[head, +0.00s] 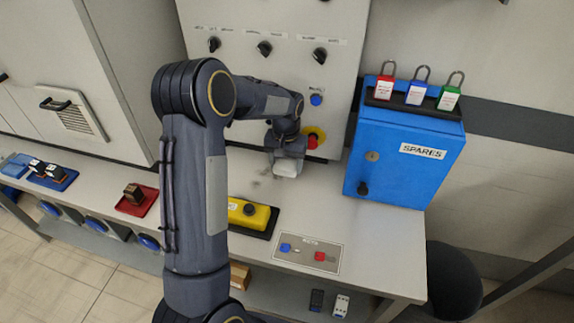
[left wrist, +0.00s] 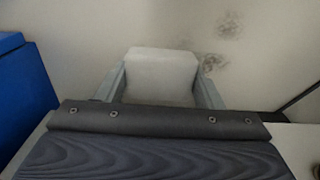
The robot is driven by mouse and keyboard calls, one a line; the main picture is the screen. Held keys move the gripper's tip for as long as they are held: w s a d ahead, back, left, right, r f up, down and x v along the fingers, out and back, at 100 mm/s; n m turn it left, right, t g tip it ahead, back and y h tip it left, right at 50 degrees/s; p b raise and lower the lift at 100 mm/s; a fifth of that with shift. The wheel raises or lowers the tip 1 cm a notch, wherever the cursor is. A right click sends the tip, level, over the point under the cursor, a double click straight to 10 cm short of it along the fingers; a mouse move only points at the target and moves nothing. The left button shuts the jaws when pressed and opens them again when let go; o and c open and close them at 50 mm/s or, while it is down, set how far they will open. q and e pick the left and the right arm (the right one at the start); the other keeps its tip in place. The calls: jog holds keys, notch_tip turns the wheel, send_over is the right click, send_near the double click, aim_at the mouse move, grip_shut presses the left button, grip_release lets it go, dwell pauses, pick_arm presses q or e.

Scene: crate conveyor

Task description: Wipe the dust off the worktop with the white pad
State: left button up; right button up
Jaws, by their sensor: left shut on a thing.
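My left gripper (head: 287,158) is shut on the white pad (head: 286,169), over the back of the pale worktop (head: 335,215). In the left wrist view the pad (left wrist: 160,68) sits between the two grey fingers. I cannot tell whether its underside touches the worktop. Dark dust smudges (left wrist: 214,62) show on the worktop beside the pad in the left wrist view, with another patch farther off. In the head view the dust (head: 256,182) is faint, just left of the pad. My right gripper is not in view.
A blue SPARES box (head: 405,160) with several padlocks stands right of the pad. A control panel (head: 275,50) with knobs rises behind. A yellow control box (head: 250,214) and a button plate (head: 308,253) lie nearer. A red tray (head: 137,203) is left.

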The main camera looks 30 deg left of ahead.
aim_at(286, 164)
pick_arm(q)
jog(key=shift+r+p, duration=1.3)
jog(key=shift+r, duration=0.8)
